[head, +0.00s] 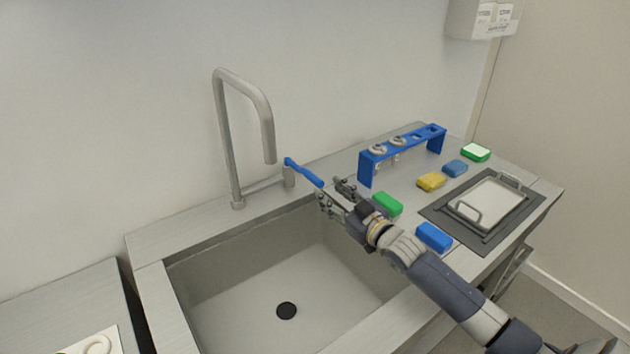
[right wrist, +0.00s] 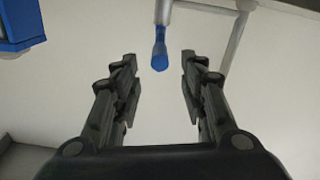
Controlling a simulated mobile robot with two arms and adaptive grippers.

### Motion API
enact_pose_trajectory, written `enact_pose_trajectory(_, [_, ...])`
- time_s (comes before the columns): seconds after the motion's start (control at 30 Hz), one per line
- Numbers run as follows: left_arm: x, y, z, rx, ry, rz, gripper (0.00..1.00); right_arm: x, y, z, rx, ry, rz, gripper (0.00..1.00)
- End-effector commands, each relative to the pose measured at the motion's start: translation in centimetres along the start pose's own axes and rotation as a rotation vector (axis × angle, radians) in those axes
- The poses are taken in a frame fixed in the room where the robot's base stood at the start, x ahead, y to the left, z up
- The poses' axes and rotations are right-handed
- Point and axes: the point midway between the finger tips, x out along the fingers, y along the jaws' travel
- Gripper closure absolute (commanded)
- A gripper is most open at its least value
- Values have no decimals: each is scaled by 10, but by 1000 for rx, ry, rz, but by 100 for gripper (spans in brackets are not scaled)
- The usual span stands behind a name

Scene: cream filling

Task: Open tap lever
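The tap (head: 226,135) is a grey metal spout that rises behind the sink and bends over it. Its blue lever (head: 304,172) sits on a short grey post to the right of the spout and points toward my right gripper. My right gripper (head: 334,192) is open and empty, close to the lever's free end. In the right wrist view the blue lever (right wrist: 160,52) shows ahead, between the two spread fingers (right wrist: 158,75) and a little beyond their tips. I cannot tell whether anything touches. My left gripper is not in view.
The sink basin (head: 240,300) lies below the tap and is empty. A blue rack (head: 364,170) stands on the counter to the right. Sponges in green (head: 387,204), yellow (head: 431,181) and blue (head: 434,237) lie near my right arm. A grey tray (head: 432,208) is farther right.

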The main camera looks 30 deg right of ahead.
Motion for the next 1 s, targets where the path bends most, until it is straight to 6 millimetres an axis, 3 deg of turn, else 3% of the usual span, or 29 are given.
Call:
enact_pose_trajectory(0.3, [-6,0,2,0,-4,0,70,50,0,-2,0,1,1,61])
enact_pose_trajectory(0.5, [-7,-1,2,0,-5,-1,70,70,0,-1,0,1,0,61])
enact_pose_trajectory(0.93, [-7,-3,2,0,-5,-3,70,77,0,0,-1,0,0,61])
enact_pose_trajectory(0.97, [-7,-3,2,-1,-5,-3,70,77,0,0,-1,0,0,63])
enact_pose_trajectory(1.0, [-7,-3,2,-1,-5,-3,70,77,0,0,-1,0,0,72])
